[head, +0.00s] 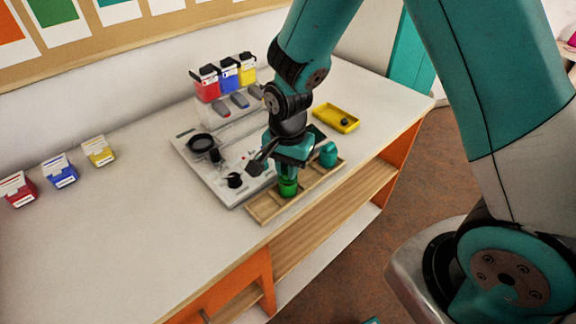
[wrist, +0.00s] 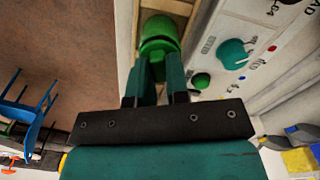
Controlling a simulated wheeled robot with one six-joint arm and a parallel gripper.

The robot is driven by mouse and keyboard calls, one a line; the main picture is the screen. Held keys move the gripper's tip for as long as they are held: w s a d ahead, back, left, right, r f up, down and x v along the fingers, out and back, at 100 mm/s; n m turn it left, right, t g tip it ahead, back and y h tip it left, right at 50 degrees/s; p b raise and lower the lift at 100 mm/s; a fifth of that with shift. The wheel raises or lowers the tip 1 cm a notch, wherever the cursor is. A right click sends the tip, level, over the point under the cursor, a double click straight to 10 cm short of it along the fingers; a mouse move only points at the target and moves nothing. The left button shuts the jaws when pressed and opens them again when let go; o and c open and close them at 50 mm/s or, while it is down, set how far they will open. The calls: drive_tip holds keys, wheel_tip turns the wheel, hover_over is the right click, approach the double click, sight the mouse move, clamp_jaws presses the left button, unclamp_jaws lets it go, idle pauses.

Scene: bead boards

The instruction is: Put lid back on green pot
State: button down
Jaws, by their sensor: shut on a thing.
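The green pot (head: 288,188) stands upright in a wooden tray on the table, directly below my gripper (head: 291,170). In the wrist view the pot (wrist: 158,30) shows just beyond my fingertips, with a dark line across its side. My gripper (wrist: 156,75) is shut on a green part at the pot's top, which looks like the green lid (wrist: 157,68). The fingers hide most of this part. I cannot tell whether the lid is seated on the pot or just above it.
The wooden tray (head: 263,210) also holds a teal pot (head: 328,154). A light board (head: 190,152) with dark round parts lies to the left. A yellow tray (head: 336,118) is behind. Red, blue and yellow containers stand at the back. The table's left front is clear.

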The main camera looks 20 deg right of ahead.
idle(0.4)
drive_tip(key=c, duration=0.5)
unclamp_jaws()
drive_tip(key=shift+c, duration=0.2)
drive_tip(key=shift+r, duration=0.1)
drive_tip(key=shift+r+p, duration=3.2)
drive_tip(key=shift+r, duration=0.2)
clamp_jaws()
